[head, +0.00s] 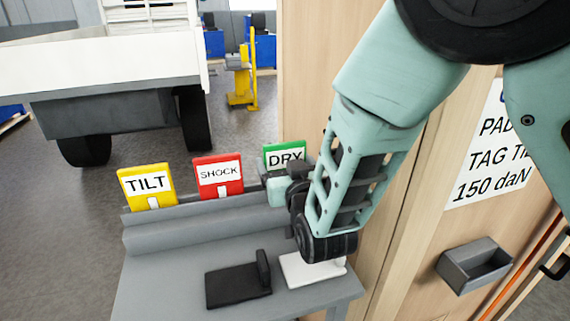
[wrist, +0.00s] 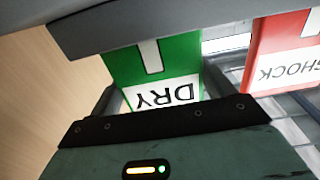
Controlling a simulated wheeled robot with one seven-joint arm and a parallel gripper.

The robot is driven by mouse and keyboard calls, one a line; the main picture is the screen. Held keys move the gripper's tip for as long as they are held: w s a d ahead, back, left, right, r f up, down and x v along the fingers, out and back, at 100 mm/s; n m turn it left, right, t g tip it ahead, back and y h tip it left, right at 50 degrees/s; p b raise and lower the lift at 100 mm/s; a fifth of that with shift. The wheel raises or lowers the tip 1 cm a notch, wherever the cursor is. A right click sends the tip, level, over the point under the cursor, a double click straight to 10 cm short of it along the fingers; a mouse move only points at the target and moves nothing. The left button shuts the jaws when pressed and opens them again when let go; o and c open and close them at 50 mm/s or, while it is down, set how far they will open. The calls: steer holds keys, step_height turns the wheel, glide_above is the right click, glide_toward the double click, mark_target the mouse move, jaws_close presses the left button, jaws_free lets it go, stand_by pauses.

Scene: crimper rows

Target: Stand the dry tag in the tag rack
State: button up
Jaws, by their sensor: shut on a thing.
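The green dry tag (head: 285,154) is upright at the right end of the grey tag rack (head: 150,222), in line with the red shock tag (head: 218,175) and the yellow tilt tag (head: 147,187). My gripper (head: 277,180) is shut on the dry tag at the rack's right end. In the wrist view the dry tag (wrist: 155,70) appears upside down beyond the dark finger edge, with the shock tag (wrist: 285,60) to its right. The dry tag's lower part is hidden in the head view, so I cannot tell whether it rests in the rack.
A black block with an upright handle (head: 238,284) and a white one (head: 305,270) lie on the grey bench in front of the rack. A wooden panel (head: 310,60) stands close on the right, with a small grey bin (head: 474,265) farther right.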

steer(key=shift+f, duration=0.3)
steer(key=shift+f, duration=0.1)
steer(key=o, duration=0.9)
steer(key=shift+r, duration=0.2)
steer(key=shift+s+d+f, duration=0.1)
steer(key=shift+s+f, duration=0.05)
steer(key=shift+s, duration=0.2)
steer(key=b+v, duration=0.3)
steer(key=v, duration=0.8)
steer(key=shift+s, duration=0.15)
steer(key=shift+d, duration=0.1)
